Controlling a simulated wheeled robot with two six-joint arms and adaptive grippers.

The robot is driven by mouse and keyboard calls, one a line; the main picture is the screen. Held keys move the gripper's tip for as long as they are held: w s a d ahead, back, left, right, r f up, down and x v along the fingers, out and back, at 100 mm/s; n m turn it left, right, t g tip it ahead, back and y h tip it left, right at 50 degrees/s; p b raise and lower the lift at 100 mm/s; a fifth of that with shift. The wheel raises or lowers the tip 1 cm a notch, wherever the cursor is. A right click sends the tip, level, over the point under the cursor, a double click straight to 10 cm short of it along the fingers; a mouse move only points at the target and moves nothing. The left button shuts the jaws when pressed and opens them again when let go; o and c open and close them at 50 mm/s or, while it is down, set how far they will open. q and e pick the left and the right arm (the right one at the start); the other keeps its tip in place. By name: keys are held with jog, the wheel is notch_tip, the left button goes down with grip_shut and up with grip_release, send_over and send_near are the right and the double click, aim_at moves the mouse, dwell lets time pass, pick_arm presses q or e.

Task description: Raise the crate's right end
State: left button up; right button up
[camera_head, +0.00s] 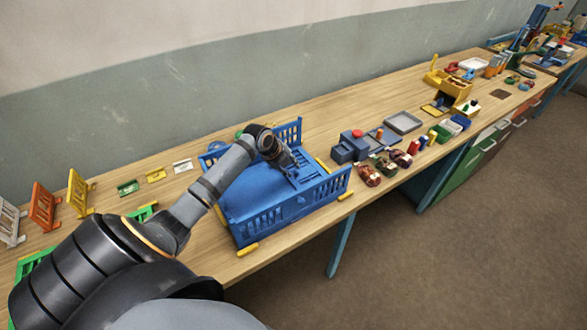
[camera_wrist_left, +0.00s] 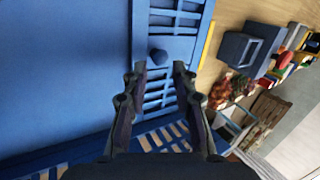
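My left gripper (camera_head: 290,166) reaches down over the panel from the left. In the left wrist view its two fingers (camera_wrist_left: 158,72) are apart, one on each side of the knob's line, with a gap between them. Whether they touch the panel cannot be told. My right gripper is not in view.
A blue box with a red top (camera_head: 352,148) stands close to the crate's right. Several small jars and spools (camera_head: 400,158) and a grey tray (camera_head: 403,122) lie further right. Coloured racks (camera_head: 45,205) stand at the left. A strip of bench behind the crate is clear.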

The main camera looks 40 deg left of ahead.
aim_at(304, 171)
pick_arm(q)
jog(key=shift+x, duration=1.5)
jog(key=shift+a, duration=0.1)
grip_shut()
